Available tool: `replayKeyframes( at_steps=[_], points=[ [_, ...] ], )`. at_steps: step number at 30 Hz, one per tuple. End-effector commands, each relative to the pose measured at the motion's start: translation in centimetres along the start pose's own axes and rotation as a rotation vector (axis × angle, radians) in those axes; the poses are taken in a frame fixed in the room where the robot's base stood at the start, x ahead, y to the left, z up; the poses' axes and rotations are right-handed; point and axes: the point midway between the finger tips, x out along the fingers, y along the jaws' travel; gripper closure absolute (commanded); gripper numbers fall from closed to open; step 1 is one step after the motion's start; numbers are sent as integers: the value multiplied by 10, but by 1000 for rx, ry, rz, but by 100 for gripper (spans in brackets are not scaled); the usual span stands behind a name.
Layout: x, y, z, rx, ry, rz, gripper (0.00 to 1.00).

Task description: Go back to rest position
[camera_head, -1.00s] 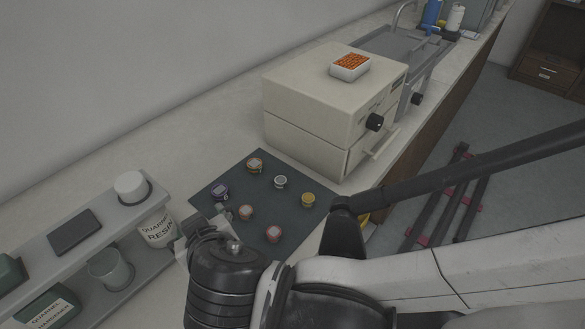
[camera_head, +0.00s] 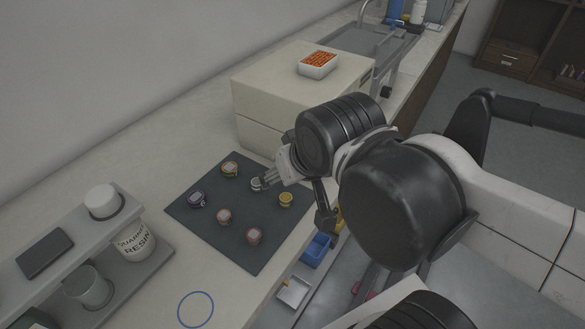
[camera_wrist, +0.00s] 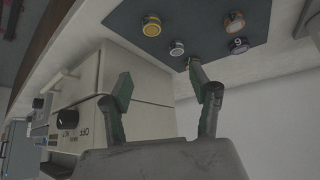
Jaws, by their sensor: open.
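My gripper (camera_head: 272,180) shows in the head view at the right part of the dark mat (camera_head: 232,240), close to a small grey-white round piece (camera_head: 257,183). I cannot tell its height above the mat. In the wrist view its two green-tipped fingers (camera_wrist: 160,76) are spread apart with nothing between them. Past the fingertips, the wrist view shows the mat (camera_wrist: 200,20) with several small round pieces, among them a yellow one (camera_wrist: 152,25) and the grey-white one (camera_wrist: 177,48). My dark wrist and arm cover part of the beige machine.
A beige machine (camera_head: 260,100) stands behind the mat, with a white tray (camera_head: 318,64) of orange bits on top. A grey shelf (camera_head: 75,245) with a resin jar (camera_head: 135,243) is at left. A blue bin (camera_head: 316,248) is below right. A blue ring (camera_head: 195,309) lies on the bench.

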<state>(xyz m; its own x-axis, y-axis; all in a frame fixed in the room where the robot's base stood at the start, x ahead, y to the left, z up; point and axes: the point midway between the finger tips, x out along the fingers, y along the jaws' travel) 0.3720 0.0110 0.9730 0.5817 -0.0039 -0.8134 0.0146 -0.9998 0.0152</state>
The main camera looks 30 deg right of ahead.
Motion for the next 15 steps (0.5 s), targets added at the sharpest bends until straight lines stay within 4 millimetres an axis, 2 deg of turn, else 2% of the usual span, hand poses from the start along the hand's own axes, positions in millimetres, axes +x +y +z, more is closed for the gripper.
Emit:
replayKeyframes(
  at_steps=[4, 15],
  points=[
    [-5, 10, 0, 20, 0, -2, 43],
    [-7, 11, -1, 21, 0, -4, 43]
  ],
)
